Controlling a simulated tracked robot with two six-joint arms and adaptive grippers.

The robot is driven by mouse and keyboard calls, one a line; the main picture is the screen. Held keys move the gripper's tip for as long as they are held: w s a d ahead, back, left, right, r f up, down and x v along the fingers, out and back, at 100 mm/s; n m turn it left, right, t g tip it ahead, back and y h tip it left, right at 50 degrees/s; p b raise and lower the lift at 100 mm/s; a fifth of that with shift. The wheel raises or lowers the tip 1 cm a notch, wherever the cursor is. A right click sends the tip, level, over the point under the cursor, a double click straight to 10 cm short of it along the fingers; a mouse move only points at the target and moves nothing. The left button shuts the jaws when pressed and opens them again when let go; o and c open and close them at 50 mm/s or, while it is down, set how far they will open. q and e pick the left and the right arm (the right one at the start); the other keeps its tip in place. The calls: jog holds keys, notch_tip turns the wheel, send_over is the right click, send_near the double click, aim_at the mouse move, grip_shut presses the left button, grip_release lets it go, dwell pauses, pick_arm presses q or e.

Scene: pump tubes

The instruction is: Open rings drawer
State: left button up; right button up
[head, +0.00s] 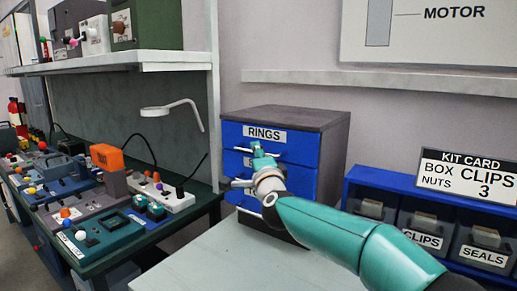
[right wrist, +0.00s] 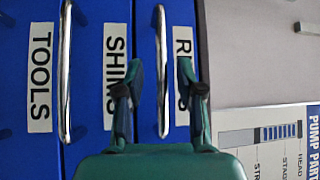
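The rings drawer (head: 233,133) is the top blue drawer of a grey-topped cabinet, with a white RINGS label. It looks shut. My right gripper (head: 259,152) is in front of it, at about the height of its handle. In the right wrist view, which is turned sideways, my right gripper (right wrist: 160,66) is open, with one finger on each side of the rings drawer's metal bar handle (right wrist: 162,95). A gap shows between the handle and each finger. The fingers partly cover the RINGS and SHIMS labels. My left gripper is not in view.
The shims drawer (right wrist: 93,125) and tools drawer (right wrist: 20,145) lie below the rings drawer. A bench with coloured devices (head: 85,225) stands to the left. Blue-framed bins (head: 483,243) and a kit card (head: 466,176) stand to the right. A pale tabletop (head: 205,265) is clear in front.

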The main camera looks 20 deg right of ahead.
jog(key=shift+w+d, duration=0.1)
jog(key=shift+w, duration=0.6)
jog(key=shift+c, duration=0.3)
grip_shut()
